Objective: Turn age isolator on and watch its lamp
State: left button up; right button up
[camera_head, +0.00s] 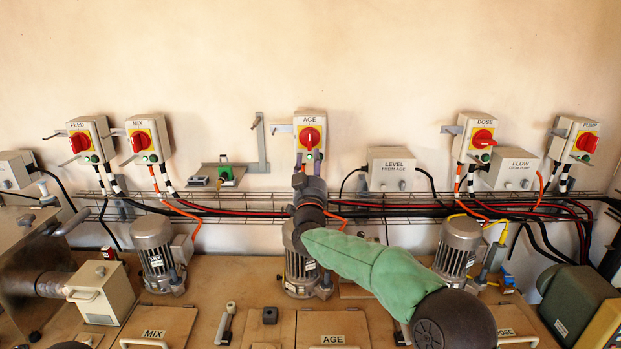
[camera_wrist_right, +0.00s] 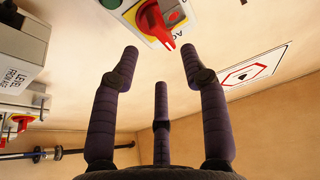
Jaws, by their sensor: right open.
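The AGE isolator (camera_head: 300,121) is a pale wall box with a red rotary knob (camera_head: 309,137) on a yellow plate. A pale mark on the knob looks about upright. In the right wrist view the red knob (camera_wrist_right: 156,24) is at the top, ahead of the fingers. A round green part (camera_wrist_right: 109,3) shows at the box's edge there; I cannot tell if it is lit. My left gripper is out of view.
Similar isolators MIX (camera_head: 145,140) and DOSE (camera_head: 478,137) flank AGE. A LEVEL box (camera_head: 391,170) is close on the right, a metal bracket (camera_head: 262,140) on the left. A wire cable tray (camera_head: 400,204) runs below. Motors (camera_head: 153,247) stand on the bench.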

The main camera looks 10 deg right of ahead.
jog(key=shift+v, duration=2.6)
jog(key=shift+r, duration=0.1)
